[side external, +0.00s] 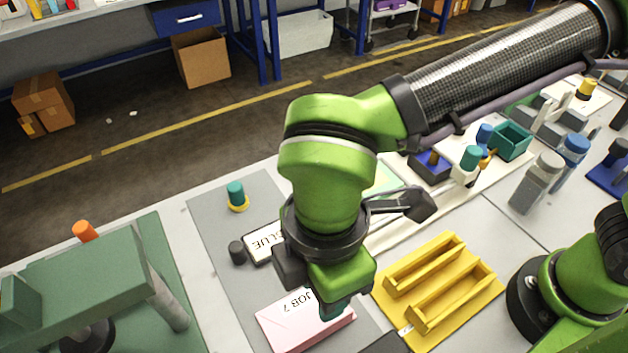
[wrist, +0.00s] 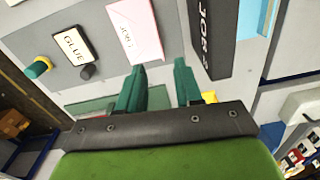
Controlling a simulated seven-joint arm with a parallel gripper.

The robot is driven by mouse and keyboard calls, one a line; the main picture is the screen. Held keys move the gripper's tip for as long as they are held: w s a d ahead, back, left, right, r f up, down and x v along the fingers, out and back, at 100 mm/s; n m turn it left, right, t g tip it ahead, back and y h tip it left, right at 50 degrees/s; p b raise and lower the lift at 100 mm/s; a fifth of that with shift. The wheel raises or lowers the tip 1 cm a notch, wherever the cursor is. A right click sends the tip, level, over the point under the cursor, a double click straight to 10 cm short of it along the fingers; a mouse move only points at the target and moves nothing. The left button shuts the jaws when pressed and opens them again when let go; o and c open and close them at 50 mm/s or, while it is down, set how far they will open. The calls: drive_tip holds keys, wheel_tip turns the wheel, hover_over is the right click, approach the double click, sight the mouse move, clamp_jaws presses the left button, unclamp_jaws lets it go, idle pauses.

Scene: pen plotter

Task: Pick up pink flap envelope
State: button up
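The pink envelope (side external: 283,327), marked "JOB 7", lies flat on the grey mat in the side view. It also shows in the wrist view (wrist: 143,22), just beyond my fingertips. My gripper (side external: 333,312) is over the envelope's far right part in the side view and covers some of it. In the wrist view my gripper (wrist: 159,66) has its two green fingers apart, with nothing between them. The height gap between fingers and envelope is hard to tell.
A "GLUE" card (side external: 262,243), a dark knob (side external: 237,251) and a teal peg (side external: 236,193) are on the grey mat (side external: 215,212). A yellow slotted tray (side external: 455,325) stands right of the envelope. A black "JOB" strip (wrist: 209,40) lies beside it. A green machine (side external: 80,285) stands left.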

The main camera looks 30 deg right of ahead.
approach(326, 327)
drive_tip(key=shift+n, duration=0.4)
drive_tip(key=f, duration=0.3)
drive_tip(key=a+f, duration=0.1)
drive_tip(key=f, duration=0.1)
drive_tip(key=shift+f, duration=0.2)
drive_tip(key=shift+s+d+f, duration=0.1)
drive_tip(key=shift+d+f, duration=0.1)
drive_tip(key=shift+f, duration=1.1)
drive_tip(key=shift+d+f, duration=0.2)
drive_tip(key=shift+f, duration=1.15)
clamp_jaws()
